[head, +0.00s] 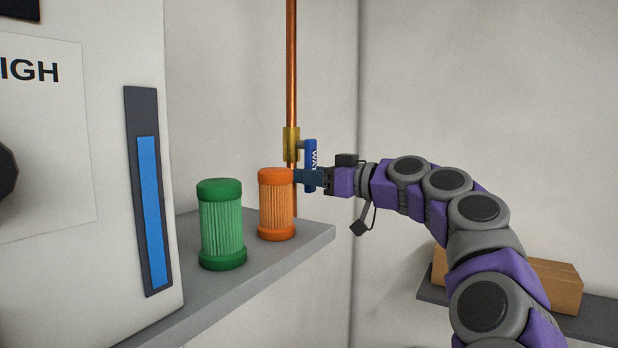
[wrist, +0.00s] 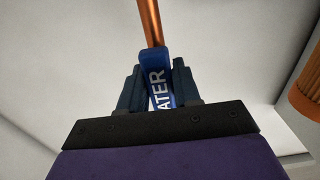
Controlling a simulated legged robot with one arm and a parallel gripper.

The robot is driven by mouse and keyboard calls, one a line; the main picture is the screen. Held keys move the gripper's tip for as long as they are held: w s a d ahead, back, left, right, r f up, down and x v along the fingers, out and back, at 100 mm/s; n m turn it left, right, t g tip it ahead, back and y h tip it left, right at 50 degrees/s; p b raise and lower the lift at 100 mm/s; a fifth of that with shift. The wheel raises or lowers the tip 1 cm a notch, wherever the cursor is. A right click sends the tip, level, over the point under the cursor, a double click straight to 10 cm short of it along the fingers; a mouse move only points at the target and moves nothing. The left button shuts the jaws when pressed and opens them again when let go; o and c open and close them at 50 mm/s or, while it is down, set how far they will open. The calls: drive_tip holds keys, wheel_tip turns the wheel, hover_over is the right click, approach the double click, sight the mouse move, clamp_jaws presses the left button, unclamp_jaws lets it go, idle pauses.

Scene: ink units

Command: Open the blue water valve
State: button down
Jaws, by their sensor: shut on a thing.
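The blue water valve handle (head: 310,153) is mounted on a brass valve body (head: 291,143) on a vertical copper pipe (head: 291,60). In the head view the handle hangs upright, in line with the pipe, with white lettering on it. My gripper (head: 309,178) reaches in from the right and is shut on the lower part of the handle. In the wrist view the handle (wrist: 154,75) stands between the two dark fingers of my gripper (wrist: 158,88), with the letters "ATER" showing. The fingers hide part of the handle's lower end.
An orange filter (head: 276,205) and a green filter (head: 221,225) stand on a grey shelf (head: 314,238), the orange one close to my fingers. A white cabinet with a blue level gauge (head: 150,205) is at left. Cardboard boxes (head: 552,287) lie on a lower shelf at right.

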drive_tip(key=shift+w+f, duration=0.1)
drive_tip(key=shift+f, duration=0.3)
drive_tip(key=c, duration=1.2)
unclamp_jaws()
drive_tip(key=o, duration=0.3)
drive_tip(key=shift+d+r, duration=0.25)
drive_tip(key=shift+s+d, duration=0.1)
drive_tip(key=shift+s, duration=0.1)
drive_tip(key=b+v, duration=0.2)
drive_tip(key=v, duration=1.5)
drive_tip(key=shift+d, duration=0.1)
